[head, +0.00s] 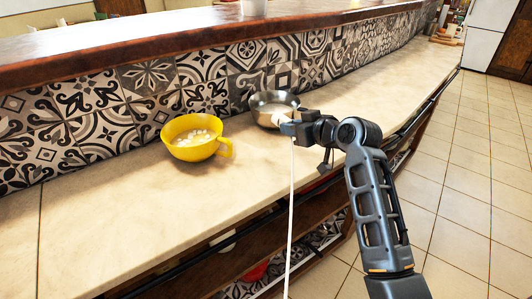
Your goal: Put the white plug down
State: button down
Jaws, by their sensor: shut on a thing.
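My gripper (284,122) is above the counter, in front of the metal bowl (272,98). It is shut on the white plug (279,116), a small pale piece showing at the fingertips against the bowl. A white cord (291,190) hangs from the gripper, over the counter's front edge and down out of view. My gripper covers part of the plug and of the bowl's front. I cannot tell whether the plug touches the bowl.
The pale counter (130,215) runs along a patterned tile wall (90,120). A yellow cup (196,140) with small white pieces inside stands left of the bowl. The counter's left front is clear. A shelf with items (262,268) lies below.

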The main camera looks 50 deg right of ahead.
send_over(272, 164)
notch_tip(272, 164, down, 4)
jog(key=shift+r+p, duration=0.2)
jog(key=shift+p, duration=0.1)
notch_tip(272, 164, down, 4)
jog(key=shift+f, duration=0.1)
